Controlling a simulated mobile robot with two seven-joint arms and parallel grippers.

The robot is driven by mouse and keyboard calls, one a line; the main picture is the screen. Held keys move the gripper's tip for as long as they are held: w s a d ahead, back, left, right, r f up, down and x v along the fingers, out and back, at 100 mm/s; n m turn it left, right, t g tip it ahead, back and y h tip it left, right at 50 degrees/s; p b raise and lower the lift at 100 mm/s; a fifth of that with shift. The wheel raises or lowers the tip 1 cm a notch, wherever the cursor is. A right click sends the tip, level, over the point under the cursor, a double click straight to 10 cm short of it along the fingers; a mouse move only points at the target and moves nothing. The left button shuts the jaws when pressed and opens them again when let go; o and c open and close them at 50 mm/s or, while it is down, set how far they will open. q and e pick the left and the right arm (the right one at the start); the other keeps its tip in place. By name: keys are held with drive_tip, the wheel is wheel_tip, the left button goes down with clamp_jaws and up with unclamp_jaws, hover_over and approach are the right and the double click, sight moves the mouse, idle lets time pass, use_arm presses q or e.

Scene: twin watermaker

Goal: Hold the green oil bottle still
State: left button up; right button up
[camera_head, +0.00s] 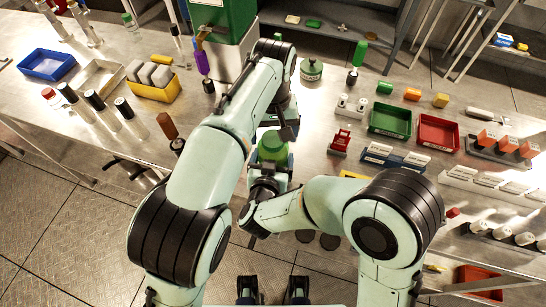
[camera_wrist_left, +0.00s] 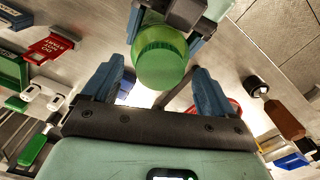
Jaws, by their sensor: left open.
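The green oil bottle (camera_head: 273,148) stands upright near the table's front edge, with its wide green cap on top. In the left wrist view its cap (camera_wrist_left: 162,57) shows just beyond and between my left fingers. My left gripper (camera_wrist_left: 157,84) is open and empty, with a blue finger on each side, apart from the cap. In the head view my left gripper (camera_head: 288,130) is over the bottle, partly hidden by my arm. My right gripper (camera_head: 268,178) comes in from the front, its blue fingers on either side of the bottle below the cap. The finger contact is partly hidden.
A red sign block (camera_head: 340,141), a green tray (camera_head: 390,120) and a red tray (camera_head: 438,133) are to the right.

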use_arm(q)
wheel_tip(320, 180, up, 11)
drive_tip(key=shift+r, duration=0.2)
idle(0.3)
use_arm(e)
drive_tip(key=o, duration=1.8)
use_arm(q)
drive_tip(key=shift+r, duration=0.2)
use_arm(e)
drive_tip(key=shift+o, duration=0.2)
drive_tip(key=v, duration=1.3)
drive_tip(key=shift+s, duration=0.2)
drive_tip(key=shift+r, duration=0.1)
